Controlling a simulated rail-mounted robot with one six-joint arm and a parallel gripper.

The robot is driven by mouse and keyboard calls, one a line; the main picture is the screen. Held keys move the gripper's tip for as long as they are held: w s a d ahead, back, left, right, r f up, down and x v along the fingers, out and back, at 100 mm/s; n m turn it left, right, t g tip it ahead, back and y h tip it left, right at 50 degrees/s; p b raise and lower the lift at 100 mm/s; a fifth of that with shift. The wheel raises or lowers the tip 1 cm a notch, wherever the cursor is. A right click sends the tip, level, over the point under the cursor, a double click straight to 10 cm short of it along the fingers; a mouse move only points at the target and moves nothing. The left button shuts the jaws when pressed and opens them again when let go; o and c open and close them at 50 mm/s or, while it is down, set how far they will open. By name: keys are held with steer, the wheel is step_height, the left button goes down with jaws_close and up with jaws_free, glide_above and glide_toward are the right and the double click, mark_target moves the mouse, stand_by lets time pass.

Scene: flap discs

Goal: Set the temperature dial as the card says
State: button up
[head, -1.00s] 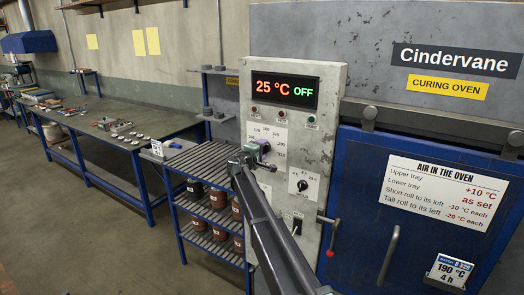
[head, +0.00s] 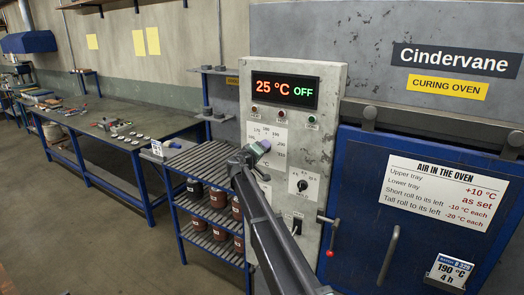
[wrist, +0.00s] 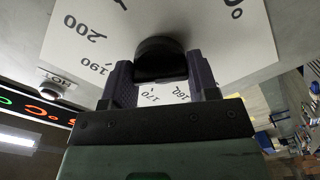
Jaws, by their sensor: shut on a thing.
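The temperature dial is a black round knob (wrist: 160,58) on a white scale plate (head: 280,136) with printed numbers; 160, 170, 190 and 200 show in the wrist view. My gripper (head: 262,147) is at the plate in the head view and covers the knob there. In the wrist view my gripper (wrist: 163,78) has one finger on each side of the knob, shut on it. The knob's pointer mark is hidden. The batch card (head: 450,270) at the lower right of the oven door reads 190 °C, 4 h.
The display (head: 284,91) reads 25 °C OFF. A sign (head: 445,192) on the blue door lists air offsets for trays and rolls. A smaller knob (head: 302,185) and a red-tipped lever (head: 329,235) lie below right. A rack (head: 205,225) with brown containers stands left.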

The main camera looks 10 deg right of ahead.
stand_by(0.5)
steer(key=o, duration=0.9)
steer(key=v, duration=1)
steer(key=shift+s+a, duration=0.25)
steer(key=shift+s, duration=0.05)
